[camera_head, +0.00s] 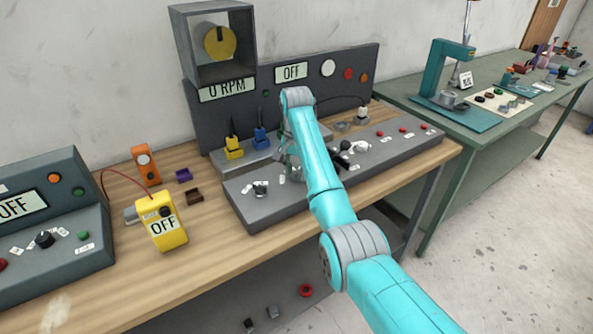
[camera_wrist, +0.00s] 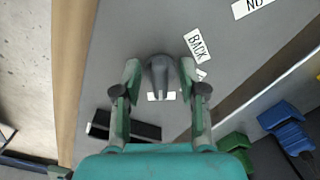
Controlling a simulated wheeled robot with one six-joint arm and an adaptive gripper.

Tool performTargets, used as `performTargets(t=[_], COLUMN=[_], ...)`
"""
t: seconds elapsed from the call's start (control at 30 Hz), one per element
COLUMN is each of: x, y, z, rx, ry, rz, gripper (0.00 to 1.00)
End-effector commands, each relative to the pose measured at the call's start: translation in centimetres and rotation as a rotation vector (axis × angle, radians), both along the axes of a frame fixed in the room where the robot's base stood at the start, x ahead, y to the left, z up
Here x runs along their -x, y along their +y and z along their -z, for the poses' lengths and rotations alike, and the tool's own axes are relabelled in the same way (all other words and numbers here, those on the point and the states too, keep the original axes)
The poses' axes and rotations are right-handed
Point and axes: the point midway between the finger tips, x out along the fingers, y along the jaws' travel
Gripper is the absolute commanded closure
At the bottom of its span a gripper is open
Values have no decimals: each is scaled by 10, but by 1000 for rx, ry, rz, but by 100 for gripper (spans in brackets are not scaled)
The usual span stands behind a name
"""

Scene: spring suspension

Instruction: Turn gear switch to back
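The gear switch (camera_wrist: 160,76) is a dark grey knob on the grey control panel (camera_wrist: 115,55) in the wrist view. A white BACK label (camera_wrist: 197,46) lies up and right of the knob. My gripper (camera_wrist: 161,68) is open, with one finger on each side of the knob and narrow gaps showing. Other small labels beside the knob are partly hidden by it and the right finger. In the head view my gripper is mostly hidden behind my arm above the control panel (camera_head: 285,207), and I cannot make out the gear switch there.
A black block (camera_wrist: 125,126) lies near my left finger. Blue (camera_wrist: 285,115) and green (camera_wrist: 236,142) parts show at lower right. In the head view, a black knob (camera_head: 346,145) and a display reading OFF (camera_head: 291,72) are near my arm. A yellow meter (camera_head: 162,228) stands left.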

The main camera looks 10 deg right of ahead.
Motion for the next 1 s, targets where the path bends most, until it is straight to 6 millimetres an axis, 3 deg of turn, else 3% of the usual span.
performTargets(t=[0.03,0.17,0.63,1.0], x=[0,0,0,2], y=[0,0,-1,-4], z=[0,0,0,0], rx=[0,0,-1,0], ry=[0,0,1,1], rz=[0,0,-58,-334], gripper=[68,100,100,100])
